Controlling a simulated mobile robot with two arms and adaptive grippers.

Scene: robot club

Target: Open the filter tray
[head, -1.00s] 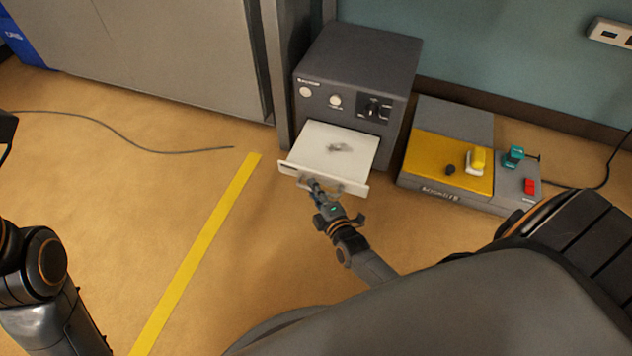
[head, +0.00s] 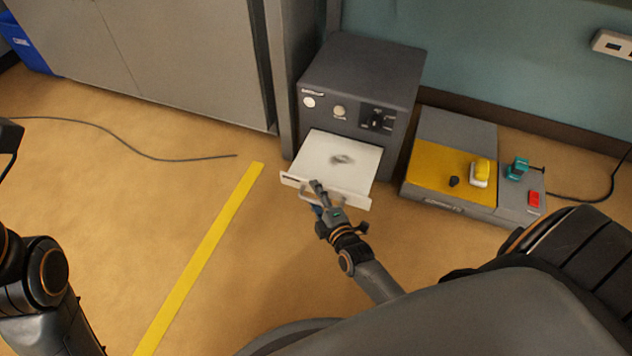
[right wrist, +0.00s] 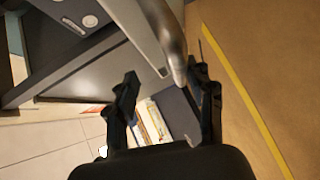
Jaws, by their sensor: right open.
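The filter tray (head: 320,154) is a white drawer sliding out of the front of a dark grey machine (head: 355,75). It stands well out, with a grey smudge on its floor. Its front carries a pale handle (head: 340,202), partly hidden by my right gripper (head: 318,197). That gripper is open at the tray front. In the right wrist view, the handle (right wrist: 172,40) reaches in between the spread fingers of my right gripper (right wrist: 164,82), closer to the right finger. I cannot tell whether they touch. My left arm shows at the left edge, without a recognisable gripper.
A grey and yellow unit (head: 440,165) with a yellow part, a teal part and a red button stands right of the machine. A grey cabinet (head: 180,60) stands at left. Yellow tape (head: 205,255) and a cable (head: 150,155) lie on the otherwise clear floor.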

